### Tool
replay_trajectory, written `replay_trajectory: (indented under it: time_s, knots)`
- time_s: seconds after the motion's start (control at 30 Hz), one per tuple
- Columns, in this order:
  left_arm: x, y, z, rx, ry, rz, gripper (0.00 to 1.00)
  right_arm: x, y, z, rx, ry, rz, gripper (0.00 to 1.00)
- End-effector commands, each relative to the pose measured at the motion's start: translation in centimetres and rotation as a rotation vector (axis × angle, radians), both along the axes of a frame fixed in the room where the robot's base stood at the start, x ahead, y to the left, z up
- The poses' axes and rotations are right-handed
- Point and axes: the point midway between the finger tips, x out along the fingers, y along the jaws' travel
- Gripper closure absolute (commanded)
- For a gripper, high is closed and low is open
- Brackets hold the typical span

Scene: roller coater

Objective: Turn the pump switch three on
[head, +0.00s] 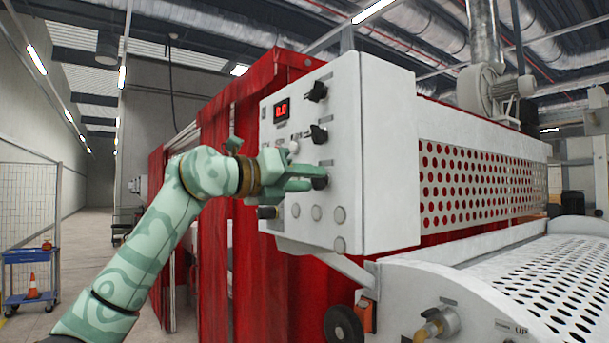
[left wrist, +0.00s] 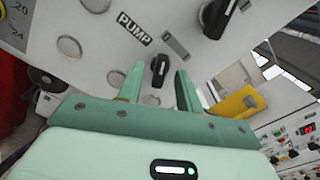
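The white control panel (head: 345,190) has a column of black rotary knobs. The lowest knob (head: 321,182) is at my left gripper (head: 306,178), which partly covers it in the head view. In the left wrist view, a black knob (left wrist: 160,68) with a pale pointer line shows between the two green fingertips of my left gripper (left wrist: 160,72). The fingers are open, with a gap visible on both sides of the knob. A "PUMP" label (left wrist: 135,27) is on the panel near this knob. My right gripper is not in view.
Several round grey buttons (head: 316,213) are below. A red curtain (head: 262,275) hangs behind my arm. A perforated guard (head: 480,185) extends right.

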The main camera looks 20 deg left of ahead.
Motion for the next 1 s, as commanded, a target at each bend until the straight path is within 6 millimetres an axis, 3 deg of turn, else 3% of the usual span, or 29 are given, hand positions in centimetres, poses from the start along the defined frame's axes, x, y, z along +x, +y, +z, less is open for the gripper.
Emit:
replay_trajectory:
  time_s: [0.23, 0.37, 0.4, 0.77, 1.0]
  knots:
    - [0.1, -0.1, 0.0, 0.000, 0.000, 0.000, 0.65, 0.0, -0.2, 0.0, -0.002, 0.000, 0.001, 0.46]
    - [0.1, -0.1, 0.0, 0.000, 0.000, 0.000, 0.98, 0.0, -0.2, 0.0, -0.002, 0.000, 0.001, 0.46]
    - [0.1, -0.1, 0.0, 0.000, 0.000, 0.000, 1.00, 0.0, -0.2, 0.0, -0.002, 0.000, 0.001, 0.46]
    - [0.1, 0.0, 0.0, 0.028, -0.021, -0.001, 1.00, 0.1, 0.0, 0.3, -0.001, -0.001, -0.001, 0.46]
    - [0.0, 0.0, 0.2, 0.133, -0.104, 0.001, 1.00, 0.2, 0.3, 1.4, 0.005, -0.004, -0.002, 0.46]
